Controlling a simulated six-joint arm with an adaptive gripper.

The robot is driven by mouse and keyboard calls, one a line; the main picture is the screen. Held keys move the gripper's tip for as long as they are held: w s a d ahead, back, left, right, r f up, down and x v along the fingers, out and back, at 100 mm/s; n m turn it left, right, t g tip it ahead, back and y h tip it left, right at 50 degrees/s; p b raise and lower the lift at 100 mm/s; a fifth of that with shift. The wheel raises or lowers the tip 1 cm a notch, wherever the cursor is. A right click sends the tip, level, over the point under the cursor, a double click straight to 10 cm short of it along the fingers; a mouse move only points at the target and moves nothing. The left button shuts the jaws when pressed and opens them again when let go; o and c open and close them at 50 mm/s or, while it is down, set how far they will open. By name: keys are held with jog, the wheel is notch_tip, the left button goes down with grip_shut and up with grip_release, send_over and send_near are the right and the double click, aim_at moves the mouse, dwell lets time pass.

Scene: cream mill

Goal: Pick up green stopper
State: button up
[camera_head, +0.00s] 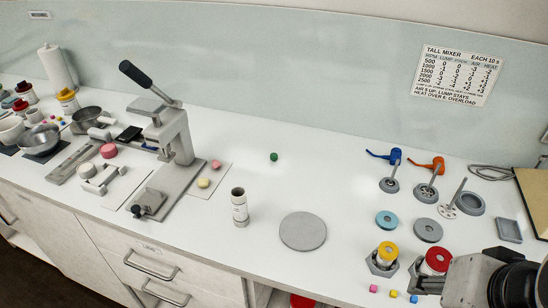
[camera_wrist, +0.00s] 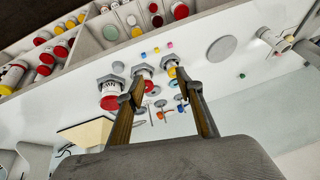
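The green stopper (camera_head: 273,157) is a small dark green piece lying alone on the white counter, right of the lever press in the head view. It also shows as a tiny green dot (camera_wrist: 242,75) right of my fingers in the wrist view. My gripper (camera_wrist: 160,80) is open in the wrist view, its two fingers spread well apart with nothing held between them. It is well away from the stopper. In the head view part of my arm shows at the lower right corner, and the fingertips are not clear there.
The lever press (camera_head: 172,135) stands left of the stopper. Counter around the stopper is clear.

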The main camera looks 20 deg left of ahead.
jog(key=w+a+m+g+y, duration=0.2)
jog(key=w+a+m+y, duration=0.6)
jog(key=w+a, duration=1.3)
jog(key=w+a+f+m+y, duration=0.1)
jog(key=w+a+f+m, duration=0.25)
jog(key=w, duration=0.25)
jog(key=w+a+f+m, duration=0.2)
jog(key=w+f+m, duration=0.15)
jog(key=w, duration=0.25)
jog(key=m+t+y, duration=0.2)
jog(key=m, duration=0.4)
send_near(276, 156)
jog(key=shift+w+a+r, duration=0.3)
jog(key=shift+a+r, duration=0.1)
jog(key=shift+r, duration=0.05)
jog(key=shift+w+a+f, duration=0.25)
jog(key=shift+w+f, duration=0.05)
jog(key=shift+f, duration=0.2)
jog(key=shift+x, duration=1.3)
jog(key=shift+a+f, duration=0.1)
jog(key=shift+s+x, duration=0.1)
jog(key=shift+x, duration=1.1)
jog(key=shift+s+x, duration=0.15)
jog(key=shift+x, duration=1.05)
